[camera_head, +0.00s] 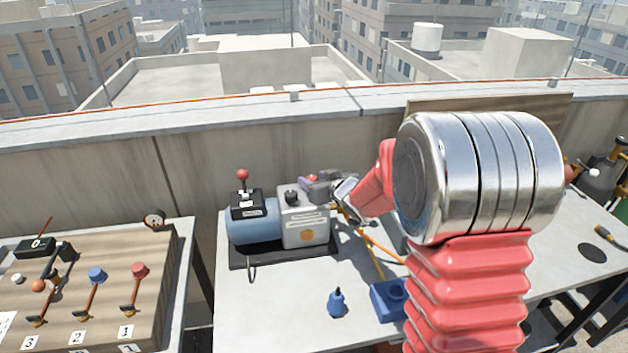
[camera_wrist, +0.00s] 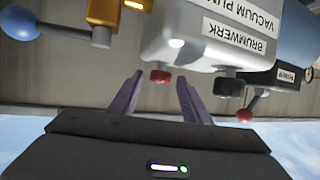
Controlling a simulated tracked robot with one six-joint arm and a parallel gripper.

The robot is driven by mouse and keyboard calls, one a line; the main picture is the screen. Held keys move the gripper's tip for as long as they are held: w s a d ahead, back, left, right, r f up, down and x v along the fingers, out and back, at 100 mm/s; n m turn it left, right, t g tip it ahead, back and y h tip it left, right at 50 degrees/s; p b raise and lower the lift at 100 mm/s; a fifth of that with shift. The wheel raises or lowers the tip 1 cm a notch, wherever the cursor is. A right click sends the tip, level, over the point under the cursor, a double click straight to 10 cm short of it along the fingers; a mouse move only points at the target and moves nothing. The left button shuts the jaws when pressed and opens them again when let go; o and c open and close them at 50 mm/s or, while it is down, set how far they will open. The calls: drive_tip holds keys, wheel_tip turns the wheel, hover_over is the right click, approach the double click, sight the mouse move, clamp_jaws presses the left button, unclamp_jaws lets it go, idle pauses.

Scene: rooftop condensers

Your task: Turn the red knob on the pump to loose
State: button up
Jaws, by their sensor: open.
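The vacuum pump (camera_head: 305,232) stands on the bench, with a grey body and a blue motor. Its red knob (camera_wrist: 160,76) shows in the wrist view, upside down, on the pump's top. My gripper (camera_wrist: 158,84) is open, one finger on each side of the red knob in the picture; I cannot tell whether they touch it. In the head view my gripper (camera_head: 322,186) is at the pump's top right and hides most of the knob. A black knob (camera_wrist: 228,84) sits beside the red one.
A red ball lever (camera_head: 243,175) stands on the switch box (camera_head: 246,204) left of the pump. A blue bottle (camera_head: 337,302) and a blue block (camera_head: 390,298) are in front. A wooden panel with levers (camera_head: 100,290) is at left. The bench front is partly clear.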

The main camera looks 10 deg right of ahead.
drive_tip(key=shift+c, duration=0.5)
drive_tip(key=c, duration=0.9)
drive_tip(key=shift+a, duration=0.1)
drive_tip(key=shift+c, duration=0.2)
